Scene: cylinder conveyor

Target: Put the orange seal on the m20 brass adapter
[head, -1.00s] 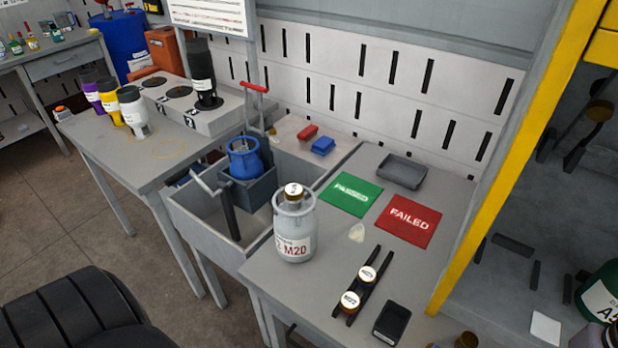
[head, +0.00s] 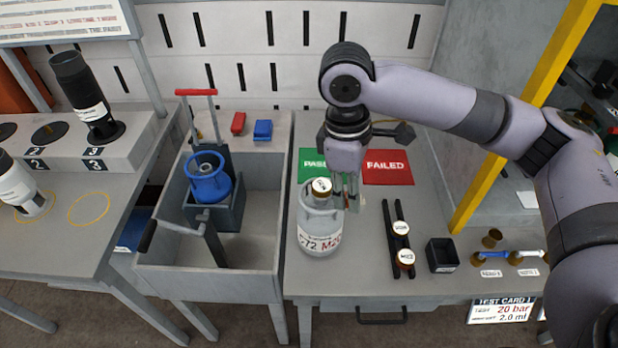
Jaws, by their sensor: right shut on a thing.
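My right gripper (head: 347,208) points down over the right bench, just right of the grey M20 cylinder (head: 319,240). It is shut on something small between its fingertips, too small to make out. I cannot pick out an orange seal for sure. A brass fitting with a white labelled top (head: 321,187) sits on the cylinder's neck. Two more brass pieces with white tops, an upper one (head: 400,229) and a lower one (head: 405,258), rest on two black rails. Their labels are too small to read for sure. My left gripper is not in view.
A green PASSED card (head: 311,160) and a red FAILED card (head: 388,167) lie behind the gripper. A black open box (head: 441,254) and several brass fittings (head: 493,238) stand right of the rails.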

